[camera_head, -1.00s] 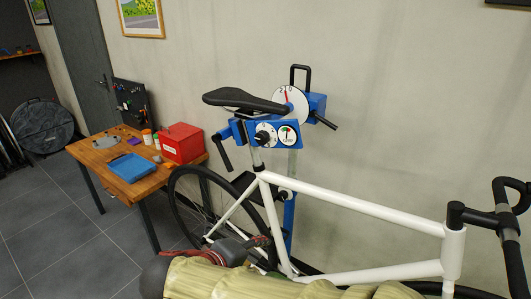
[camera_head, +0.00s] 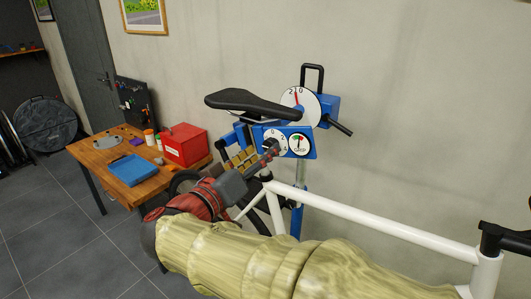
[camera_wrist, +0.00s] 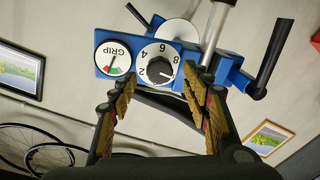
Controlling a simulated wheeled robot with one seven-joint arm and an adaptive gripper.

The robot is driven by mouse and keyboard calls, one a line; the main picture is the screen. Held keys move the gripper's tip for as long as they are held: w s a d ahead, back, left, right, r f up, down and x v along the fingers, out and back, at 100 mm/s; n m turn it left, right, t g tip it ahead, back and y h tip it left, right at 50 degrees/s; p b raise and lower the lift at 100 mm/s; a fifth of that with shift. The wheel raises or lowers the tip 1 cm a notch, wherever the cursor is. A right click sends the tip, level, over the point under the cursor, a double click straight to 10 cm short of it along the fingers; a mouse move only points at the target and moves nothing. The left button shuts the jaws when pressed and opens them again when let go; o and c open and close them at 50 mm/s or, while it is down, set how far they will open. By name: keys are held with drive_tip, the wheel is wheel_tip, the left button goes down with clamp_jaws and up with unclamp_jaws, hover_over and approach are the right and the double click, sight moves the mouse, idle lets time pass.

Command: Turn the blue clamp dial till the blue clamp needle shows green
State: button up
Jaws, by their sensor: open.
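The blue clamp (camera_head: 311,150) holds the bike's seat post beneath the black saddle (camera_head: 250,101). Its white numbered dial (camera_head: 281,132) is partly hidden by my gripper in the head view. In the wrist view, which is upside down, the dial face (camera_wrist: 153,50) has a black knob (camera_wrist: 160,71) at its centre. Beside it is the round GRIP gauge (camera_wrist: 112,56) with green and red sectors; its needle is too small to read surely. My gripper (camera_wrist: 160,87) is open and empty, its fingers on either side of the knob's line, apparently short of it.
A larger white scale (camera_head: 297,99) with a red needle sits behind the saddle. A black handle (camera_head: 341,127) sticks out right. The white bike frame (camera_head: 370,229) lies below. A wooden table (camera_head: 97,155) with a red box (camera_head: 185,145) and blue tray (camera_head: 134,170) stands left.

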sight(269, 142)
drive_tip(key=shift+x, duration=1.3)
drive_tip(key=shift+c, duration=0.9)
drive_tip(key=c, duration=1)
drive_tip(key=shift+n, duration=0.3)
